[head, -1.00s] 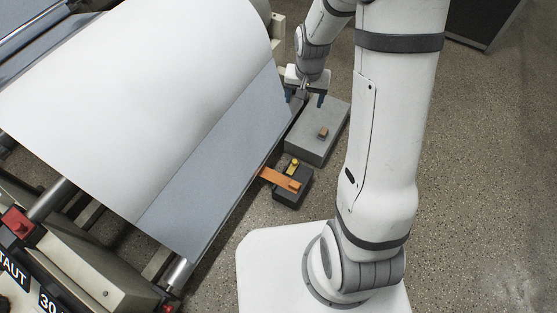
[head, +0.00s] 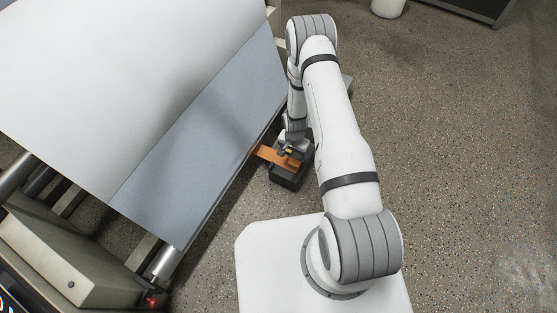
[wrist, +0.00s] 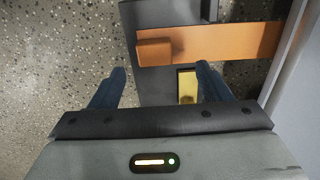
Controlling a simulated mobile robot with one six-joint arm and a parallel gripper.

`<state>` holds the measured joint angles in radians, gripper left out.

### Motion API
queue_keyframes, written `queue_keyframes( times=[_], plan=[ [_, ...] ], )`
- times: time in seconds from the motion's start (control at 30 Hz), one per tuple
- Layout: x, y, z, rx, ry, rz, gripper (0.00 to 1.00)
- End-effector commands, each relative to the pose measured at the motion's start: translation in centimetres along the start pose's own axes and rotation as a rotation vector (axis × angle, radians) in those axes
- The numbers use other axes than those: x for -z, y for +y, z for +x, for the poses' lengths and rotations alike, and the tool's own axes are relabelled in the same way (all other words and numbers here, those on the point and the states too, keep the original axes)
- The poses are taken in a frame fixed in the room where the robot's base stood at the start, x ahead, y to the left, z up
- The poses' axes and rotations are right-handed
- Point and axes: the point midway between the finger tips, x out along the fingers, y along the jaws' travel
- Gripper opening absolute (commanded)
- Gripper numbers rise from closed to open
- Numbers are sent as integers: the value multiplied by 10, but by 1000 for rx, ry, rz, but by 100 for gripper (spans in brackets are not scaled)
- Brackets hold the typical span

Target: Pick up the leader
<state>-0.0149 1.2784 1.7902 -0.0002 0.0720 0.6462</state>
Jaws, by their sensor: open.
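The leader looks to be the orange strip (head: 267,154) that reaches from the edge of the grey sheet onto a small dark stand (head: 285,178). In the wrist view the orange strip (wrist: 225,43) ends at the left in a raised orange block (wrist: 153,52). My gripper (wrist: 158,78) is open and empty, its two blue fingers spread on the near side of the block, apart from it in the picture. In the head view my gripper (head: 290,147) is over the stand and partly covers the strip's end.
A yellow piece (wrist: 187,85) sits on the dark stand beside the right finger. The wide grey sheet (head: 205,125) and its roller machine lie to the left. Speckled floor (head: 450,160) to the right is clear.

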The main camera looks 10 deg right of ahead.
Motion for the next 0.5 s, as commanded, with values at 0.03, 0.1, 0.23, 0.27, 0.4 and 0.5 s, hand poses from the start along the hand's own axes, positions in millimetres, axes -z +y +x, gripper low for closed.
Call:
queue_keyframes(
  times=[0.03, 0.1, 0.23, 0.27, 0.4, 0.5],
  plan=[
    [-1, 1, 9, -1, -2, 0, 71],
    [0, 1, 16, -1, -1, 0, 71],
    [1, 2, 25, 0, 0, 0, 71],
    [1, 3, 29, -1, -1, 0, 71],
    [2, 9, 51, -1, -1, 1, 71],
    [2, 8, 65, -1, -1, -1, 71]
  ],
)
